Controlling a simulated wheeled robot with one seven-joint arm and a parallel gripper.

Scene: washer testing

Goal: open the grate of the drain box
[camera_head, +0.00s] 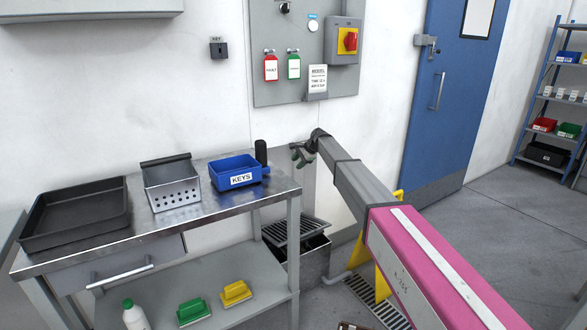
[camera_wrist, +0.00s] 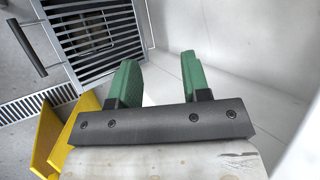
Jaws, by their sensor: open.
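The drain box (camera_head: 318,265) is a grey metal box on the floor by the wall, right of the workbench. Its dark slatted grate (camera_head: 288,229) lies over the top, with a dark band showing below its right edge. The bench leg covers part of the box. In the wrist view the grate (camera_wrist: 97,38) fills the upper left, and a dark bar handle (camera_wrist: 27,48) shows beside it. My gripper (camera_head: 303,154) is above the box and apart from it. Its green fingers (camera_wrist: 159,65) are spread with nothing between them.
The steel workbench (camera_head: 222,207) at left holds a black tray (camera_head: 75,215), a perforated metal basket (camera_head: 172,185) and a blue KEYS bin (camera_head: 237,172). A yellow stand (camera_head: 383,285) and a floor drain channel (camera_head: 370,294) are right of the box. The wall is close behind.

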